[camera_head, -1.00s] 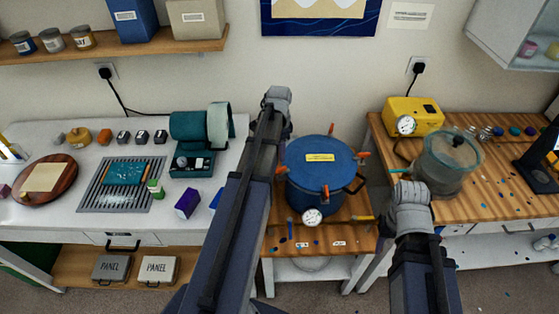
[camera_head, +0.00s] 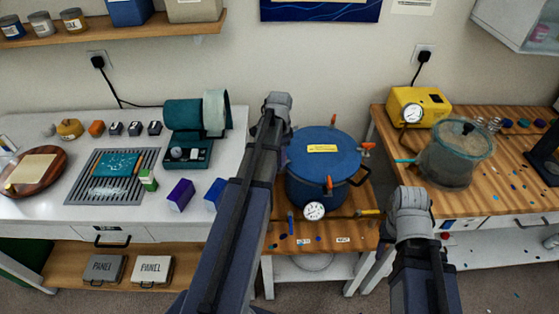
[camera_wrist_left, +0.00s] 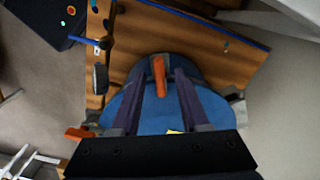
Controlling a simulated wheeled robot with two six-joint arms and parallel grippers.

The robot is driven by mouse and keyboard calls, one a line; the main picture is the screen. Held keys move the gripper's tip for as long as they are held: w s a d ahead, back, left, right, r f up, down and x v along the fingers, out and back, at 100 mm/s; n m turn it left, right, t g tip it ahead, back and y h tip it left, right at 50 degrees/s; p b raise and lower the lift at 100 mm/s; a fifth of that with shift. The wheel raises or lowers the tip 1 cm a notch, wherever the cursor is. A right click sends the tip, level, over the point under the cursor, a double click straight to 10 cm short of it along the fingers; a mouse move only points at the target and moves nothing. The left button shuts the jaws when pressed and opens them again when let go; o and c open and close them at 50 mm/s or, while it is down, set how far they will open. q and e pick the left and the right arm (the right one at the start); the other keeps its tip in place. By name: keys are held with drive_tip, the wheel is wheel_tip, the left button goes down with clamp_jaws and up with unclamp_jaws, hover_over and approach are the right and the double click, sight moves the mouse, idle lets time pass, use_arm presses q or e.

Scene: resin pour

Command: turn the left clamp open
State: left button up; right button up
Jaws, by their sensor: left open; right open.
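The blue pot (camera_head: 315,160) stands on the small wooden table, with orange clamps around its lid. The rear clamp (camera_head: 333,120), right clamp (camera_head: 367,147) and front clamp (camera_head: 329,185) show in the head view; my left arm hides the left clamp there. In the left wrist view the left clamp (camera_wrist_left: 159,77) points up between the two spread fingers of my left gripper (camera_wrist_left: 160,68), apart from both. The front clamp also shows there (camera_wrist_left: 78,132). My right arm's grey wrist is right of the pot; its fingers are hidden.
A dial gauge (camera_head: 314,211) and a yellow-handled valve (camera_head: 367,212) are at the pot's front. The right bench holds a clear chamber (camera_head: 455,155) and a yellow pump (camera_head: 418,105). A purple box (camera_head: 180,196) stands on the left table.

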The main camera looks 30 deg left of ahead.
use_arm(q)
clamp_jaws()
idle(0.3)
idle(0.3)
